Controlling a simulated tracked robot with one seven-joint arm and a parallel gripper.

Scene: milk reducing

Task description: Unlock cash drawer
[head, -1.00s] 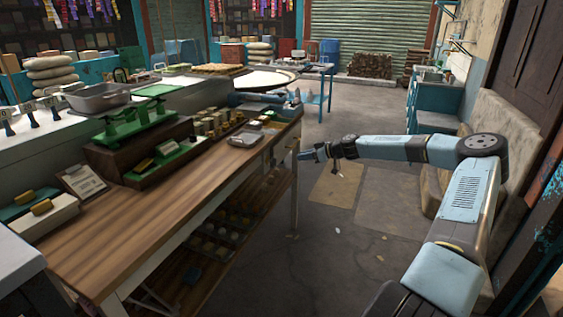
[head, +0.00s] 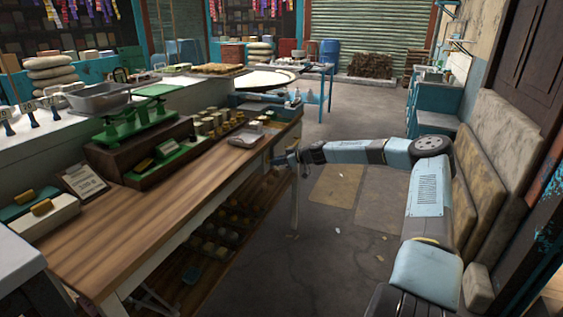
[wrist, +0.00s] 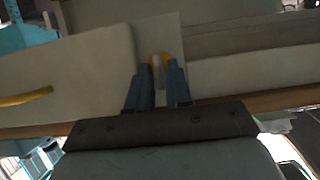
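My gripper (wrist: 160,80) is at the pale panel face at the counter's end, with its two blue fingers apart. Between them is a narrow silver piece (wrist: 159,72), perhaps a key, in front of a brass round fitting (wrist: 158,57) that looks like a lock. I cannot tell whether the fingers press on the silver piece. A pale drawer-like front (wrist: 75,70) with a yellow handle (wrist: 25,97) is to the left in the wrist view. In the head view my gripper (head: 278,160) is beside the counter's far right end, and its fingertips are too small to read.
The wooden counter (head: 150,215) carries a green scale (head: 135,125), several small weights and a clipboard (head: 84,181). Shelves of goods (head: 225,225) are below it. The floor (head: 340,240) right of the counter is mostly clear.

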